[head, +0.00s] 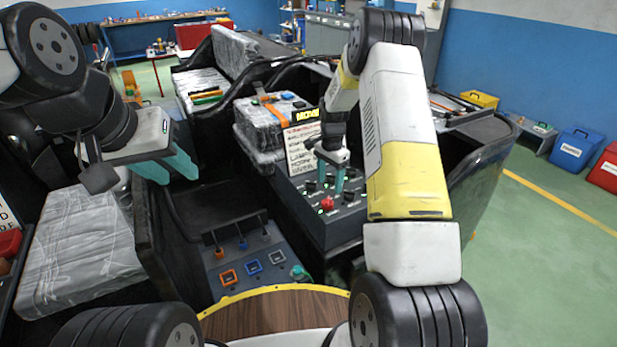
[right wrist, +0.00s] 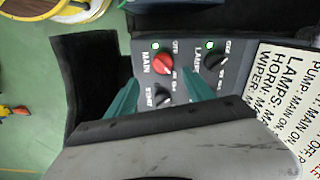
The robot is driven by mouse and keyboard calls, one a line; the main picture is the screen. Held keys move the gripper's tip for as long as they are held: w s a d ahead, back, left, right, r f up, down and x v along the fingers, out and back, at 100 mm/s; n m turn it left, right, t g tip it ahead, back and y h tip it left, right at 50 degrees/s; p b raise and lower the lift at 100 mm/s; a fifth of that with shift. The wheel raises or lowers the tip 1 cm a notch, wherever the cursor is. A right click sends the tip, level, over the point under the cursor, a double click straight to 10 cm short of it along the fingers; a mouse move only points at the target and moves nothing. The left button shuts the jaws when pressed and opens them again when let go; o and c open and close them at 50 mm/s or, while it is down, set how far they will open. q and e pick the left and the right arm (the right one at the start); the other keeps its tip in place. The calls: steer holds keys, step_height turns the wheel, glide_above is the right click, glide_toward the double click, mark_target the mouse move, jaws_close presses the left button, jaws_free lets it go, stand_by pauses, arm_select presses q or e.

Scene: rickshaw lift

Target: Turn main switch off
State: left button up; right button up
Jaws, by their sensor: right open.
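The red main switch (right wrist: 163,63) is a rotary knob on a dark panel, beside the word MAIN, with OFF and ON marks. A small green light (right wrist: 155,46) glows next to it. I cannot tell clearly where the knob points. It also shows in the head view (head: 327,203). My right gripper (right wrist: 162,88) is open, with its two teal fingers pointing at the panel. The red knob lies just beyond the fingertips, between their lines; no contact shows. My left gripper (head: 170,167) is open and empty at the left, well away from the panel.
A black LAMPS knob (right wrist: 214,60) and a black START knob (right wrist: 162,96) sit close to the red one. A white label sheet (right wrist: 280,100) borders the panel. A grey case (head: 265,125) stands behind it. Lower switches (head: 252,267) lie at front.

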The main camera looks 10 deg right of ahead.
mark_target(328, 199)
steer(key=shift+w+f, duration=0.3)
steer(key=shift+f, duration=0.25)
steer(key=shift+a+f, duration=0.1)
steer(key=shift+f, duration=0.3)
step_height(328, 199, down, 7)
steer(key=shift+r, duration=0.1)
steer(key=shift+c, duration=0.4)
jaws_close()
